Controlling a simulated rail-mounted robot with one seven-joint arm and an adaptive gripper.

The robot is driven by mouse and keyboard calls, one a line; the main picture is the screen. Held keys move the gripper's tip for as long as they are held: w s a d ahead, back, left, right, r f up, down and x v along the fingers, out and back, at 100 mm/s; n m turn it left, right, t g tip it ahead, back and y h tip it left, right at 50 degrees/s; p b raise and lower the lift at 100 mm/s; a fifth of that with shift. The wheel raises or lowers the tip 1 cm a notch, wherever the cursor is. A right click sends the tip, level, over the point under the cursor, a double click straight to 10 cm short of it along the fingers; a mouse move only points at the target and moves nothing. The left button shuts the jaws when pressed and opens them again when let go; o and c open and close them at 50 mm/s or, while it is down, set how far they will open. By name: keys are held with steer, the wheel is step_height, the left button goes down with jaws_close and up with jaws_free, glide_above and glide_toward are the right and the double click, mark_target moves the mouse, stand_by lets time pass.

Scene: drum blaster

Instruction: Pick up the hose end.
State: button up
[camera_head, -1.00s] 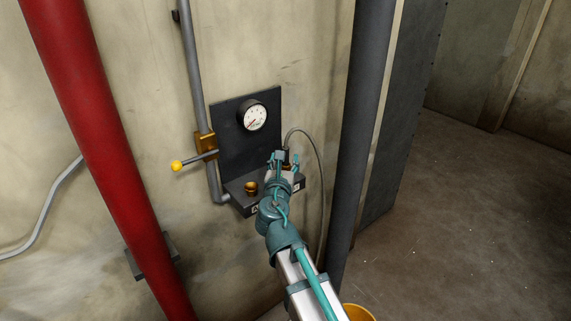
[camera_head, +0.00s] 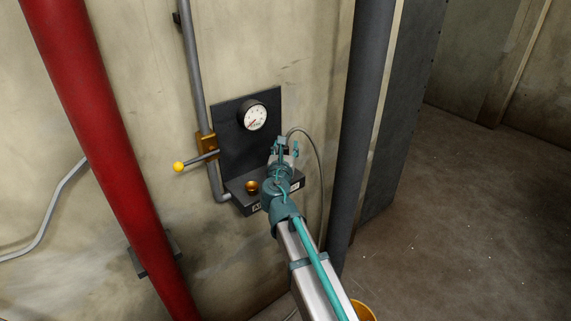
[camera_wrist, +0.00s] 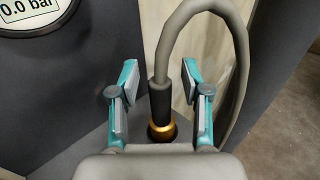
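The hose end shows in the wrist view as a black sleeve (camera_wrist: 159,99) standing upright in a brass fitting (camera_wrist: 162,131), with the grey hose (camera_wrist: 188,15) arching out of its top and down to the right. My gripper (camera_wrist: 158,82) is open, with one finger on each side of the black sleeve and a visible gap to both. In the head view my gripper (camera_head: 285,148) is at the right part of the small shelf and largely hides the hose end. The hose (camera_head: 319,160) hangs down to the right of it.
The dark panel carries a gauge (camera_head: 253,116) above the shelf (camera_head: 240,201). An empty brass cup (camera_head: 252,187) sits on the shelf's left part. A valve with a yellow knob (camera_head: 178,167) is further left. A dark vertical pipe (camera_head: 357,130) stands close on the right.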

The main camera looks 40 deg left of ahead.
jaws_close()
steer(key=shift+r, duration=0.15)
